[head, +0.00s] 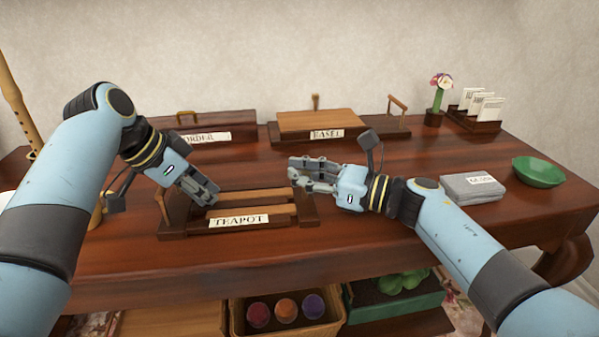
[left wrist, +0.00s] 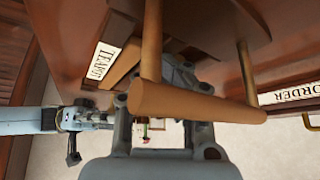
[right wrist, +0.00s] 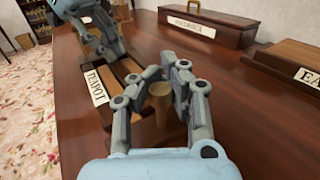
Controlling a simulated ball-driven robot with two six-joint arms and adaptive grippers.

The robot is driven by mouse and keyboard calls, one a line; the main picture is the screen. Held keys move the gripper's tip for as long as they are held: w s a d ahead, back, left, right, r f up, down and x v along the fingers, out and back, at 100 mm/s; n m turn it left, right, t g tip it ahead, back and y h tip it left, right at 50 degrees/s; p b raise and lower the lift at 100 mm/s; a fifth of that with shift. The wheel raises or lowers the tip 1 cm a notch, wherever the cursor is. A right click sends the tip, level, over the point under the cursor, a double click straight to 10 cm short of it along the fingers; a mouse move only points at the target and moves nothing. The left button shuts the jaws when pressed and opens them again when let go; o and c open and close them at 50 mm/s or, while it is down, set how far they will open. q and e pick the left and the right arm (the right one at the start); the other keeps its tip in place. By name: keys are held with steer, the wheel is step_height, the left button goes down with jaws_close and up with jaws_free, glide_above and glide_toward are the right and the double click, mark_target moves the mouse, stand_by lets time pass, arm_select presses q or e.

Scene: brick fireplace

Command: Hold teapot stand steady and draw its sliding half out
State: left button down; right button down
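The teapot stand (head: 281,195) is a dark wooden frame with lighter slats and a TEAPOT label (head: 238,220), near the table's front. Its label also shows in the left wrist view (left wrist: 102,61). My left gripper (head: 205,192) is over its left part. A wooden bar handle (left wrist: 195,102) crosses before that gripper in the left wrist view and hides much of its fingers, so its grip is unclear. My right gripper (head: 292,168) is at the stand's right end. In the right wrist view its fingers are apart around a wooden knob (right wrist: 160,105), without clear contact.
A flower pot (head: 434,118), card rack (head: 474,122), grey cloth (head: 470,187) and green bowl (head: 538,172) are to the right. Baskets sit below the table. Table between stand and cloth is clear.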

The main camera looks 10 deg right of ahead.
arm_select(q)
steer(key=shift+f, duration=0.1)
arm_select(e)
steer(key=d, duration=1)
steer(key=shift+f, duration=0.1)
arm_select(q)
steer(key=shift+a, duration=0.1)
arm_select(e)
steer(key=shift+d, duration=0.4)
steer(key=c, duration=1.5)
jaws_free()
steer(key=shift+d, duration=0.15)
steer(key=o, duration=0.4)
steer(key=shift+a, duration=0.2)
steer(key=shift+s, duration=0.1)
arm_select(q)
steer(key=shift+s, duration=0.1)
arm_select(e)
steer(key=v, duration=1.2)
